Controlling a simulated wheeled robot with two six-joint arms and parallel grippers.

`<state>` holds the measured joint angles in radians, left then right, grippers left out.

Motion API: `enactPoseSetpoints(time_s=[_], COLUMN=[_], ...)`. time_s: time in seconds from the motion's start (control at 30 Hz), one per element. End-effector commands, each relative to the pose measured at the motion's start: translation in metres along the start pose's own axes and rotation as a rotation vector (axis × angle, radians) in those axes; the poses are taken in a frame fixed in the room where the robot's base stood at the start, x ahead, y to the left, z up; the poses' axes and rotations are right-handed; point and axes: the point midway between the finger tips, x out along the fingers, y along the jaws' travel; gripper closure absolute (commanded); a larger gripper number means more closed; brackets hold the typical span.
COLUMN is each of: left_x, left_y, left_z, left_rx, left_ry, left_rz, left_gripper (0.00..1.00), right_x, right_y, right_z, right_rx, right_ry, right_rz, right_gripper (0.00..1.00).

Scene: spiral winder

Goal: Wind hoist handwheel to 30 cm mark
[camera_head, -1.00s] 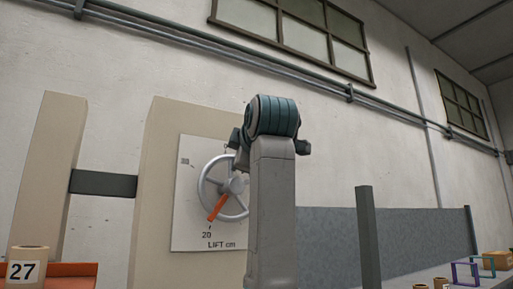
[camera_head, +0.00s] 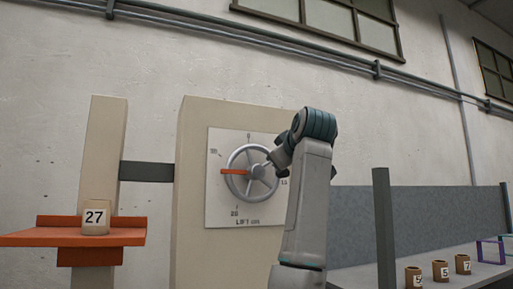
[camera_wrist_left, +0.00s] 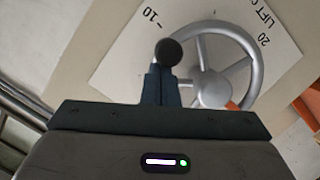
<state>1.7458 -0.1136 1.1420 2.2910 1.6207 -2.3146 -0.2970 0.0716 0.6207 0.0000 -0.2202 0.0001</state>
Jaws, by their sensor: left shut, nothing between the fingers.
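The grey handwheel (camera_head: 232,153) is on a white dial plate (camera_head: 216,205) fixed to a beige column. Its orange spoke (camera_head: 234,172) points left, a little below the 30 mark (camera_head: 213,151). My left gripper (camera_head: 272,167) is at the wheel's right side, near the 10 mark. In the left wrist view its fingers (camera_wrist_left: 162,88) are shut, in line with a dark round knob (camera_wrist_left: 168,52) by the rim; whether they touch is unclear. The wheel also shows in the left wrist view (camera_wrist_left: 256,65). The orange lift platform (camera_head: 30,238) carries a tan pot marked 27 (camera_head: 96,217). My right gripper is not in view.
A dark bracket (camera_head: 146,172) joins the two beige columns. At right, a grey post (camera_head: 384,225) and panel (camera_head: 430,220) stand by a bench with several numbered pots (camera_head: 440,269) and a purple frame (camera_head: 490,250).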

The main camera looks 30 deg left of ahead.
Motion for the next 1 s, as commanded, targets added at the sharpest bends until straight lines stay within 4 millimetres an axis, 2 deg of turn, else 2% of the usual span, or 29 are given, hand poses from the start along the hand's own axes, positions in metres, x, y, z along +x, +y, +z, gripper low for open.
enactPoseSetpoints(time_s=[0.1, 0.4, 1.0], left_x=[0.003, 0.005, 0.007], left_y=[-0.002, -0.008, -0.012], left_z=[0.010, 0.023, 0.031], left_rx=[0.089, 0.082, 0.082], left_ry=[-0.002, -0.003, -0.006], left_rz=[-0.022, -0.020, -0.019], left_gripper=[1.00, 1.00, 1.00], right_x=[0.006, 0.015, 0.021], right_y=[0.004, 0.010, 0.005], right_z=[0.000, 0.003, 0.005], right_rx=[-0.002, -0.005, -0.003], right_ry=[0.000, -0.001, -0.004], right_rz=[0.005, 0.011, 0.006], right_gripper=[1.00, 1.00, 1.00])
